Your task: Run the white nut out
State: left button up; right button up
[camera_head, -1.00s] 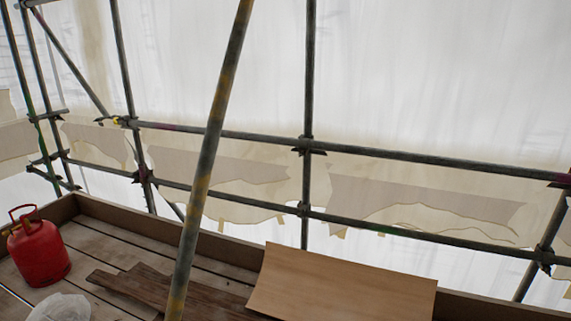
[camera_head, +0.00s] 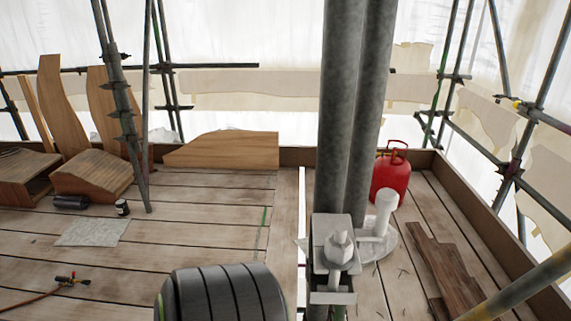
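A pale grey-white nut-like piece (camera_head: 340,246) sits on a squarish grey bracket (camera_head: 320,228) at the foot of two thick grey poles (camera_head: 345,120), right of centre. A short stud tip shows above it. I cannot tell its threads or how far along the stud it sits. Just behind it to the right, a white upright cylinder with a rounded top (camera_head: 386,203) stands over a pale round base (camera_head: 385,243). Neither of my grippers is in view.
A red gas canister (camera_head: 390,178) stands behind the white cylinder. Dark planks (camera_head: 445,270) lie to the right. A dark ribbed rounded form (camera_head: 225,295) fills the bottom centre. Wooden pieces, a small dark tin (camera_head: 122,207) and a torch with hose (camera_head: 70,280) lie left. Scaffold tubes surround the deck.

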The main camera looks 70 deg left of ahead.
aim_at(334, 257)
jog(key=u, duration=1.75)
